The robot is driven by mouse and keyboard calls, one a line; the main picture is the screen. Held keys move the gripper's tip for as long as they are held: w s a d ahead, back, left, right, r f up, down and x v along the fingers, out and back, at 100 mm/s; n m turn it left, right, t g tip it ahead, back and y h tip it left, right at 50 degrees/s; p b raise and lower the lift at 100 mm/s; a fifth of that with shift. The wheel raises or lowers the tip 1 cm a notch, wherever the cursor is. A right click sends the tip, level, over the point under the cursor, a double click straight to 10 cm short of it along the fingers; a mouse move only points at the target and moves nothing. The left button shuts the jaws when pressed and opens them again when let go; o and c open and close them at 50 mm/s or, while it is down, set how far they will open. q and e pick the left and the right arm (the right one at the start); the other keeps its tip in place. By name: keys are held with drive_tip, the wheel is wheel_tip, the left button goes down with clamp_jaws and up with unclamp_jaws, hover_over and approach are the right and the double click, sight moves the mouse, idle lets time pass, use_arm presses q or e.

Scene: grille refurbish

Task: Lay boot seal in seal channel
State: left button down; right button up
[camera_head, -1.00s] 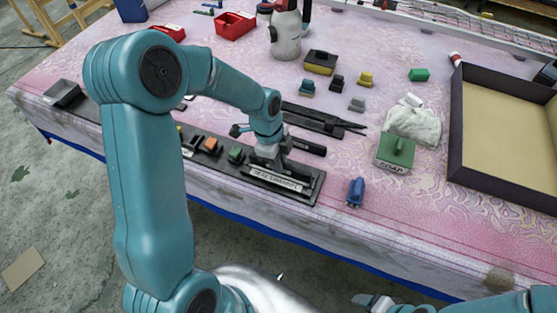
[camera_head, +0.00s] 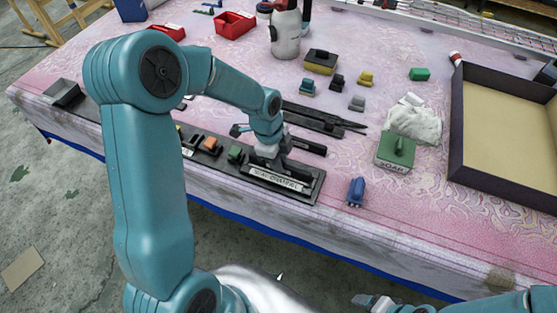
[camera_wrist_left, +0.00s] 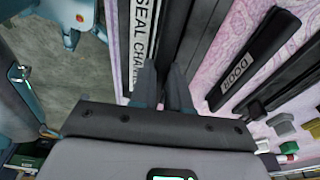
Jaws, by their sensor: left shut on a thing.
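The seal channel (camera_head: 276,180) is a dark tray with a white label, at the table's front edge. It also shows in the left wrist view, with its label (camera_wrist_left: 140,45) beside the fingers. My left gripper (camera_head: 271,163) points down at the channel and is shut on a dark strip (camera_wrist_left: 176,48), apparently the boot seal. The strip runs between the fingertips along the channel. I cannot tell whether it touches the channel floor. My right gripper (camera_head: 371,301) shows only in part at the bottom edge.
A dark bar (camera_wrist_left: 250,62) with a white label reading DOOR lies beside the channel. Small coloured blocks (camera_head: 235,154) sit left of the gripper. A blue piece (camera_head: 356,191) and a green block (camera_head: 396,152) stand to the right. A large tray (camera_head: 455,150) fills the far right.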

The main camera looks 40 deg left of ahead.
use_arm(q)
drive_tip(key=shift+f, duration=0.3)
idle(0.6)
drive_tip(key=shift+c, duration=2.3)
unclamp_jaws()
drive_tip(key=shift+s+a+r+p, duration=0.1)
drive_tip(key=shift+a+r+p, duration=0.1)
drive_tip(key=shift+r+p, duration=0.75)
drive_tip(key=shift+a+r+p, duration=0.25)
drive_tip(key=shift+r+p, duration=0.35)
drive_tip(key=shift+r, duration=0.8)
drive_tip(key=shift+s+a+r+p, duration=0.1)
drive_tip(key=shift+a+r+p, duration=0.1)
drive_tip(key=shift+r+p, duration=0.75)
drive_tip(key=shift+r, duration=0.15)
drive_tip(key=shift+b, duration=0.3)
